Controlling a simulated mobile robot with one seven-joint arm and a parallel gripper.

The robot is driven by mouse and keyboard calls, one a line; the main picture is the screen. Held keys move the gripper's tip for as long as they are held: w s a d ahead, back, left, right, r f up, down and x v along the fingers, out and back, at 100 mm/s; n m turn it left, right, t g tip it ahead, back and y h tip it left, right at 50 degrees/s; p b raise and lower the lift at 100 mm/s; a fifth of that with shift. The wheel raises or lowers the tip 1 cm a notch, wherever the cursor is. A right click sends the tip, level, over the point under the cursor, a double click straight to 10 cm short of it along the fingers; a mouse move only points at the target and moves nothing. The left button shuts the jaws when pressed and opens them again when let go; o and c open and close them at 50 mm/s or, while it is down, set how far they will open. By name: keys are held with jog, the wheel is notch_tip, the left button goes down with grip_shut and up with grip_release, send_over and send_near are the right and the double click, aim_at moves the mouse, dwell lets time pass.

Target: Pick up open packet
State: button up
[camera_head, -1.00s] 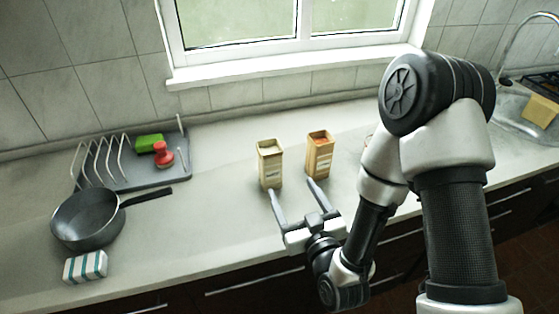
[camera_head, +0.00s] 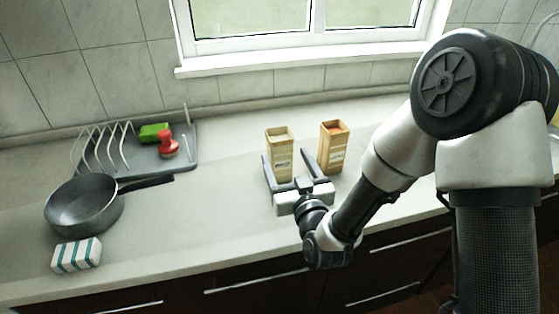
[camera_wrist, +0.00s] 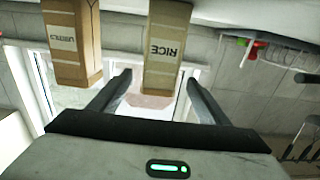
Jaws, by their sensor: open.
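Two tall tan open packets stand upright on the counter. The left packet (camera_head: 280,148) has pale contents, and the right packet (camera_head: 333,143) has orange-red contents. My gripper (camera_head: 287,154) is open and low over the counter, with its fingers on either side of the left packet. In the wrist view, which looks inverted, a packet printed RICE (camera_wrist: 166,48) shows between the fingertips. The other packet (camera_wrist: 72,42), its label hard to read, lies outside the fingers at left. I cannot tell whether either finger touches a packet.
A dark frying pan (camera_head: 84,205) and a striped sponge (camera_head: 76,255) are at the left. Behind them a grey drying tray (camera_head: 183,157) carries a wire rack, a green sponge (camera_head: 154,132) and a red-topped brush (camera_head: 168,145). Bare counter separates these from the packets.

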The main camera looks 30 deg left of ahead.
aim_at(282, 151)
jog(key=shift+x, duration=3.4)
jog(key=c, duration=1.4)
jog(key=shift+r, duration=0.1)
notch_tip(282, 151, up, 10)
jog(key=shift+f+p, duration=0.1)
jog(key=shift+p, duration=0.65)
